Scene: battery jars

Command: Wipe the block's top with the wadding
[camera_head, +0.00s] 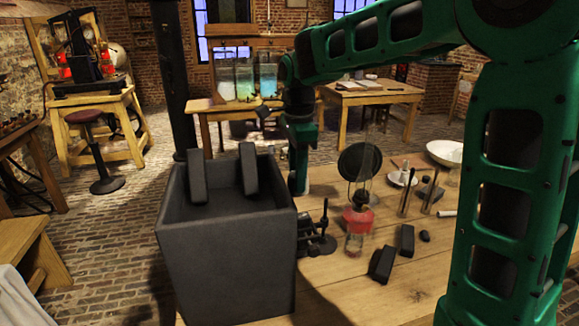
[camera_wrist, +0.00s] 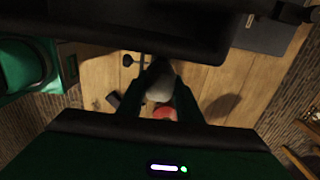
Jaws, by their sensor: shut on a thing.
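My gripper (camera_wrist: 162,88) points down in the wrist view and is shut on a pale grey, rounded wad, which looks like the wadding (camera_wrist: 160,82). I cannot tell which block is the task's. Two more dark slabs (camera_head: 197,176) (camera_head: 249,168) stand up out of the box.
The big dark box (camera_head: 225,262) stands at the table's left. An oil lamp (camera_head: 358,220) with a red body and tall glass stands right of it, before a round dark disc (camera_head: 360,161). A small dark stand (camera_head: 318,240) is beside the box. A white bowl (camera_head: 444,152) sits at the back.

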